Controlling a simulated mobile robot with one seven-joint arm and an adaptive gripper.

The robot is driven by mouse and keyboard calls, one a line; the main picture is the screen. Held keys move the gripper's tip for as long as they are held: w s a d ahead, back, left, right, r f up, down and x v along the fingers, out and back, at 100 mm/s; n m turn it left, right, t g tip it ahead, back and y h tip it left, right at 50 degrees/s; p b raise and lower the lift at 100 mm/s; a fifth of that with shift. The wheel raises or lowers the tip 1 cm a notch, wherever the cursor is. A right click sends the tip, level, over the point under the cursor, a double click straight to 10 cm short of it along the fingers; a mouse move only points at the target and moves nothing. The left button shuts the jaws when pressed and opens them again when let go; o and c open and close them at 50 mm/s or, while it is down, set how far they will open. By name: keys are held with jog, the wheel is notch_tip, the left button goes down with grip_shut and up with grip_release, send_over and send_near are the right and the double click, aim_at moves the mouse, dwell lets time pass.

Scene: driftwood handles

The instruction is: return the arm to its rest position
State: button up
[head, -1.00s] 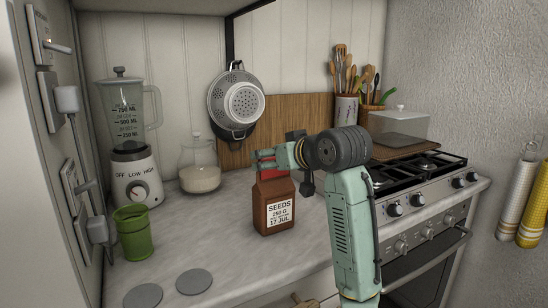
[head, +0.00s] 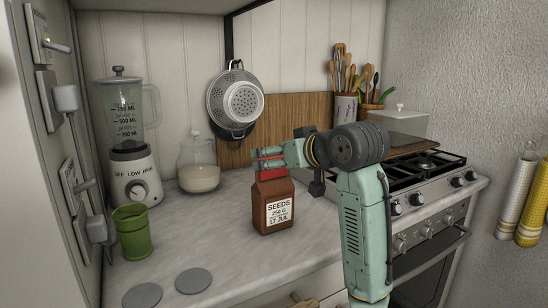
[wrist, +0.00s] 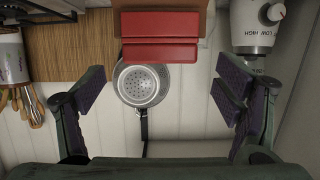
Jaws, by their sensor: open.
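My arm reaches in from the lower right in the head view. My gripper (head: 266,159) is level, just above and behind the red lid (head: 272,175) of the brown seeds jar (head: 275,210). The jar stands upright on the counter. In the wrist view the two fingers of my gripper (wrist: 158,88) are spread wide with nothing between them. The red lid (wrist: 160,38) shows at the top of that view, beyond the fingertips. Whether a finger touches the lid cannot be told from the head view.
A glass jar (head: 199,178), blender (head: 135,175) and green cup (head: 132,232) stand left on the counter (head: 235,262). Two grey discs lie in front. A colander (head: 236,100) hangs behind. The stove (head: 425,185) and utensil pot (head: 346,108) are to the right.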

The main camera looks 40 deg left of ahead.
jog(key=v, duration=0.8)
jog(key=shift+s+d, duration=0.15)
jog(key=shift+d, duration=0.1)
